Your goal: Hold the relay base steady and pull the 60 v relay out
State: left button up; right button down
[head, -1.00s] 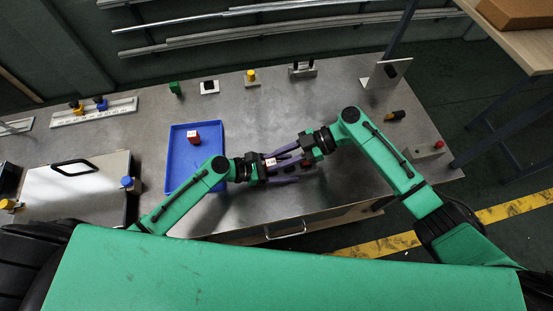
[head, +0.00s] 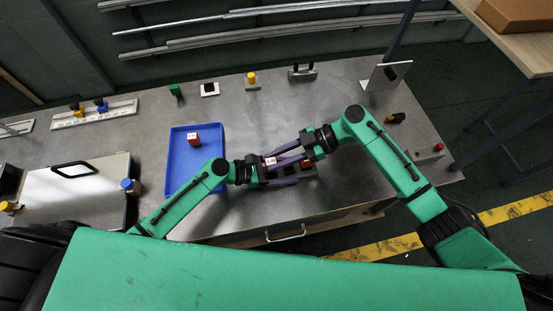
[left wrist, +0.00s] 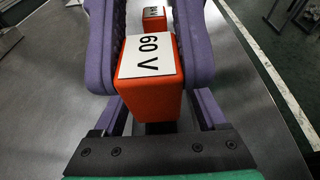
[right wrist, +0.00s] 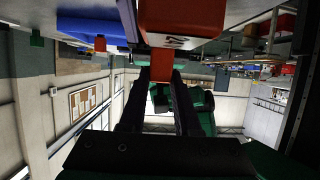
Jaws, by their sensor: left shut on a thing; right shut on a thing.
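The 60 V relay (left wrist: 150,72) is an orange-red block with a white label on top. My right gripper (head: 273,159) is shut on it, with purple fingers along both sides; its tips also flank the relay in the right wrist view (right wrist: 162,64). My left gripper (head: 290,175) is lower, with its fingers on either side of the dark relay base (left wrist: 158,128) beneath the relay. It is shut on that base, which is mostly hidden. A second orange relay (left wrist: 154,18) stands farther along the row. Whether the 60 V relay still touches the base is unclear.
A blue tray (head: 178,167) holding a red labelled block (head: 193,138) lies left of my grippers. A yellow-topped button (head: 252,79), a black-topped piece (head: 210,89) and a green block (head: 175,90) stand behind. The steel table between is clear.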

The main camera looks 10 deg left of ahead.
jog(key=shift+r, duration=2.35)
pick_arm(q)
jog(key=o, duration=1.5)
jog(key=v, duration=1.2)
jog(key=shift+f, duration=0.1)
